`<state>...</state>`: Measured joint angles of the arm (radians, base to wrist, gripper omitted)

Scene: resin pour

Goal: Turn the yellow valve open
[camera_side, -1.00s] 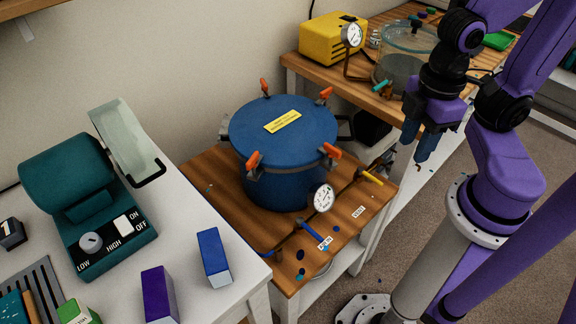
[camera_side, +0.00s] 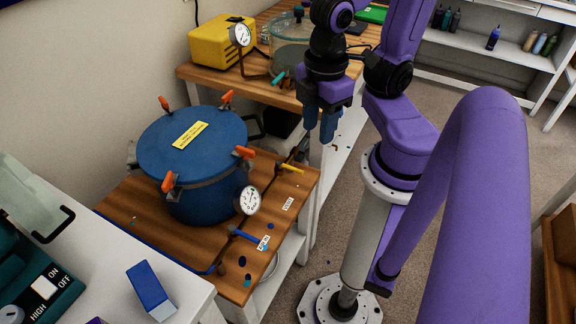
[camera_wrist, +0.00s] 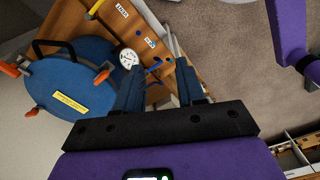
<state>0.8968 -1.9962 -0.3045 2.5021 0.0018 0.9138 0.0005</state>
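The yellow valve (camera_side: 291,168) is a thin yellow lever on the dark pipe line at the right of the wooden cart, behind the gauge. In the wrist view its lever (camera_wrist: 95,9) shows at the top left edge. My gripper (camera_side: 319,130) hangs fingers down, above and to the right of the valve, apart from it. In the wrist view its two blue fingers (camera_wrist: 160,76) are spread with nothing between them. A blue valve lever (camera_side: 246,237) sits nearer the front of the cart.
The blue pressure pot (camera_side: 205,200) with orange clamps stands left of the valve. A round gauge (camera_side: 248,200) stands between the two valves. A yellow pump (camera_side: 215,45) and glass chamber (camera_side: 290,55) are on the bench behind. Open floor (camera_side: 325,250) lies right of the cart.

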